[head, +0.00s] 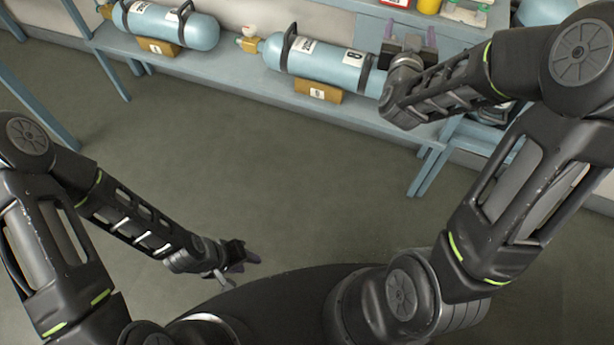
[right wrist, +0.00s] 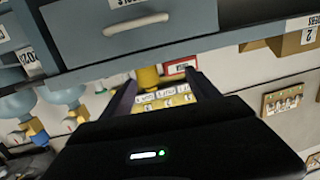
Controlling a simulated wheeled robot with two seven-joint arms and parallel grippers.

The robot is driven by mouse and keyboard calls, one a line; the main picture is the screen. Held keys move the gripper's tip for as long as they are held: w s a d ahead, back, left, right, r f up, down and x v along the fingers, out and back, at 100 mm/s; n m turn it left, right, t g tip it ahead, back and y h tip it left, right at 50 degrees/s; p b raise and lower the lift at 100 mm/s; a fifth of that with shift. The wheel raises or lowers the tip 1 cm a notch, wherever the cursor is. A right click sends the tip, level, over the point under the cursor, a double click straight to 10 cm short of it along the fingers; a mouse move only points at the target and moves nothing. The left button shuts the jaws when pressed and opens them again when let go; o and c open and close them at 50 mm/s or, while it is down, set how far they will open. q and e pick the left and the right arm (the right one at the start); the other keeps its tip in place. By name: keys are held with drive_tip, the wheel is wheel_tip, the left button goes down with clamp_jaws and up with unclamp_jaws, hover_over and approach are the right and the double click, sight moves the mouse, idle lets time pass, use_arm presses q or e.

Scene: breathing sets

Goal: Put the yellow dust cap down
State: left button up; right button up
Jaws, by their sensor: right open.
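A yellow cylindrical item (right wrist: 148,76) shows beyond my right fingertips in the right wrist view, behind a pale tray of labelled places (right wrist: 172,98). It appears to be the yellow item (head: 429,5) at the top of the head view; I cannot tell whether it is the dust cap. My right gripper (head: 410,36) is open, its purple fingers apart, in front of the bench at the right; it also shows in the right wrist view (right wrist: 160,92). Nothing shows held between its fingers. My left gripper (head: 238,266) is open and empty, low over the floor, away from the bench.
Blue cylinders (head: 325,62) and (head: 178,27) lie strapped on the blue bench (head: 232,60), with tan labelled blocks below. A grey drawer (right wrist: 130,30) hangs above the tray in the right wrist view. A small framed panel (right wrist: 284,98) is on the wall. The floor is clear.

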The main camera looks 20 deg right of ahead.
drive_tip(key=s+a+f+n+g+y, duration=0.2)
drive_tip(key=s+a+f+g+y, duration=0.15)
drive_tip(key=a+f, duration=0.75)
drive_tip(key=s+a+f+n+g+y, duration=0.1)
drive_tip(key=s+a+f+g+y, duration=0.35)
drive_tip(key=f, duration=1.05)
drive_tip(key=s+a+f+g+y, duration=0.2)
drive_tip(key=s+a+f+g, duration=0.1)
drive_tip(key=s+a+f, duration=0.3)
drive_tip(key=s+a+f+n+g+y, duration=0.1)
drive_tip(key=s+a+f+g+y, duration=0.1)
drive_tip(key=s+a+f, duration=0.4)
drive_tip(key=s+a+g, duration=0.1)
drive_tip(key=s+a, duration=0.3)
drive_tip(key=s, duration=0.4)
drive_tip(key=shift+a+f+y, duration=0.15)
drive_tip(key=shift+a+y, duration=0.15)
drive_tip(key=shift+a, duration=0.05)
